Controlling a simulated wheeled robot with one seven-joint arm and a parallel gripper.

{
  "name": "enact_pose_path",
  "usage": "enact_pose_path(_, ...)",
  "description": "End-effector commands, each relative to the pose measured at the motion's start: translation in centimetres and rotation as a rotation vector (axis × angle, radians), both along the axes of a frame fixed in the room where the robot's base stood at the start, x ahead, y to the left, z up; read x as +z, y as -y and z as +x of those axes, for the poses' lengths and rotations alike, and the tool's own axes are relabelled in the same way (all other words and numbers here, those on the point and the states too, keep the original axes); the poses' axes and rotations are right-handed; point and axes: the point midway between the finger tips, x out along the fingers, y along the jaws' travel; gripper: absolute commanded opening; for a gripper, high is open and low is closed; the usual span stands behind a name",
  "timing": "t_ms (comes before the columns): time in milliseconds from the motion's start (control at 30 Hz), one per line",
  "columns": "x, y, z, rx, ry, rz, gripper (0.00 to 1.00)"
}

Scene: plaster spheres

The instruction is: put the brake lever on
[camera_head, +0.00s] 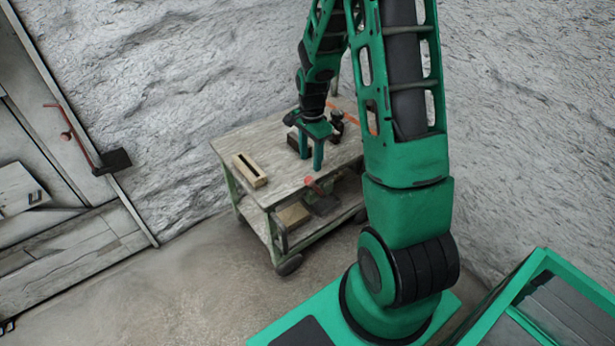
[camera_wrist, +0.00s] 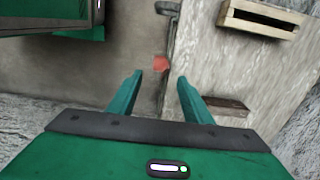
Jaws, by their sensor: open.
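A small red knob (camera_head: 309,180), which looks like the end of the brake lever, shows at the near edge of the wheeled cart (camera_head: 232,143). In the wrist view the red knob (camera_wrist: 161,64) lies beyond and between my fingertips, beside the edge of the cart top (camera_wrist: 225,60). The lever's shaft and angle cannot be made out. My gripper (camera_head: 311,161) points down near the cart's near edge, with its fingers apart and nothing between them. In the wrist view my gripper (camera_wrist: 160,82) appears apart from the knob.
A pale slotted block (camera_head: 249,170) lies on the cart's left part. A brown block (camera_wrist: 226,105) is close to my right finger in the wrist view. Dark items (camera_head: 337,124) stand at the back. A door with a red bar (camera_head: 70,130) is at left; rough walls stand behind.

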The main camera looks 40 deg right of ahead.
Motion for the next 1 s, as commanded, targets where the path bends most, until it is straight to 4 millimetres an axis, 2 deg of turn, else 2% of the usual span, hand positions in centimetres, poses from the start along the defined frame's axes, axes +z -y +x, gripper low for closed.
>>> enact_pose_path(200,-4.1,-0.1,-0.1,0.001,-0.005,0.002,0.45)
enact_pose_path(400,-6.8,0.0,-0.1,0.002,-0.003,0.001,0.45)
enact_pose_path(600,-8.0,0.0,-0.1,0.002,-0.001,0.000,0.45)
enact_pose_path(900,-8.1,0.0,-0.1,0.002,-0.001,0.000,0.45)
enact_pose_path(1000,-8.1,0.0,-0.1,0.002,-0.001,0.000,0.21)
